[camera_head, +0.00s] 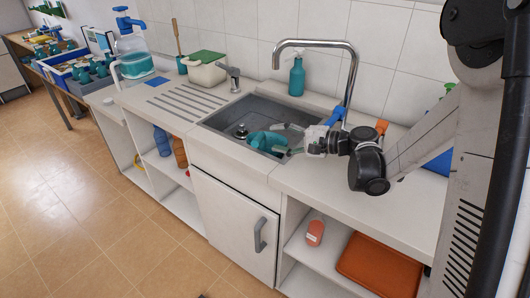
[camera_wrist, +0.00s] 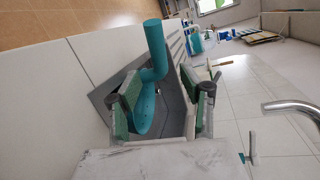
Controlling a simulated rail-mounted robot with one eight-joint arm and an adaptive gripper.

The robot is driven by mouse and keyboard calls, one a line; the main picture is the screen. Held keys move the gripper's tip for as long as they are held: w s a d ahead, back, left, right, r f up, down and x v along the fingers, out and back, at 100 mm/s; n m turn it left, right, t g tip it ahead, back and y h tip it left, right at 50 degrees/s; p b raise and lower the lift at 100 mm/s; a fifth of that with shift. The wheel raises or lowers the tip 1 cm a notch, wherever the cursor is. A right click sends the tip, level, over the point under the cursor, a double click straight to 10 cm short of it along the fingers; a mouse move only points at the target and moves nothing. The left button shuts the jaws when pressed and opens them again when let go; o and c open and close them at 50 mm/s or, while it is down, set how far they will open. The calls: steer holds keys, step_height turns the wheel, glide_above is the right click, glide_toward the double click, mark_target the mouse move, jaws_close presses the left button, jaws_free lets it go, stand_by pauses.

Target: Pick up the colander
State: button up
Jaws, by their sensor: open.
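The teal colander (camera_head: 262,140) lies in the grey sink basin (camera_head: 222,121) in the head view. Its rounded body and thick bent end also show in the wrist view (camera_wrist: 147,82). My gripper (camera_head: 286,139) is over the right part of the basin, with its fingers pointing left at the colander. In the wrist view my gripper (camera_wrist: 166,104) is open, with green pads. Part of the colander shows between the fingers, close to the left one. I cannot tell whether they touch. The colander's near end is partly hidden by the fingers and wrist.
A tall chrome faucet (camera_head: 352,75) arches behind my gripper. A teal spray bottle (camera_head: 297,76) stands behind the sink. A white container with a green lid (camera_head: 206,68) stands to the left. The drainboard (camera_head: 185,103) is clear. Basin walls surround the colander.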

mark_target(264, 137)
steer(key=shift+x, duration=3.25)
steer(key=shift+c, duration=0.2)
jaws_close()
